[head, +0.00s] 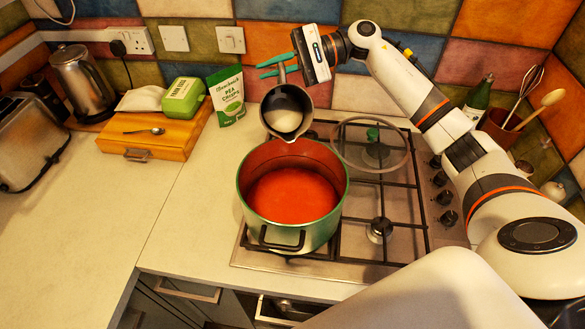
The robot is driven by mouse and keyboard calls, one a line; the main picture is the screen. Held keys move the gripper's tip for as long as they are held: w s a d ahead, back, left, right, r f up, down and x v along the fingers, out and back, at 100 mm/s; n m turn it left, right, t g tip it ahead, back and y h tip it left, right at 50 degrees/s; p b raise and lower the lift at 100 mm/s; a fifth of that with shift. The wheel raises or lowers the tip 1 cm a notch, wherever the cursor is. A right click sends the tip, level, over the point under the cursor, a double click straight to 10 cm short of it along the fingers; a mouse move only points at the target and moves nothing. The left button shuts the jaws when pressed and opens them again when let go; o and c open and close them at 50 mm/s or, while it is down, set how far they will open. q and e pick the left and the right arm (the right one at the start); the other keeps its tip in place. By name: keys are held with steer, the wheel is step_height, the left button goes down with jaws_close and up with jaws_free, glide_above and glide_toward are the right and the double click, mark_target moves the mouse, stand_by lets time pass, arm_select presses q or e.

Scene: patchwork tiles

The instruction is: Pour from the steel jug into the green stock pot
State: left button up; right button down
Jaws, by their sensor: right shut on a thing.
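The steel jug (287,111) is dark grey with pale liquid inside. My right gripper (270,68) has teal fingers and is shut on the jug at its upper side. The jug is held up at the far rim of the green stock pot (310,232), its mouth facing my camera and its spout towards the pot. I cannot tell its exact tilt, and no stream shows. The pot stands on the hob with orange-red contents inside. My left gripper is not in view.
A glass lid (405,160) with a green knob lies on the hob (410,225), right of the pot. A wooden box (150,142), a kettle (82,82) and a toaster (28,140) stand at the left. The counter (95,220) in front of them is clear.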

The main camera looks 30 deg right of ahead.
steer(key=shift+s+a+r+n+p, duration=0.1)
steer(key=shift+s+r+n+p, duration=0.05)
steer(key=shift+s+n+p, duration=0.2)
steer(key=shift+s+a+n+p, duration=0.1)
steer(key=shift+s+n+p, duration=0.1)
steer(key=shift+n+p, duration=0.1)
steer(key=shift+b, duration=0.35)
steer(key=shift+s+f+b, duration=0.15)
steer(key=shift+f+b, duration=0.05)
steer(key=shift+b, duration=0.35)
steer(key=shift+s+a+n+b, duration=0.2)
steer(key=shift+s+n+b, duration=0.25)
steer(key=shift+b, duration=0.7)
steer(key=shift+r, duration=0.2)
steer(key=shift+s+n+t+b, duration=0.2)
steer(key=shift+n+t+b, duration=0.15)
steer(key=shift+b, duration=0.4)
steer(key=shift+s+a, duration=0.1)
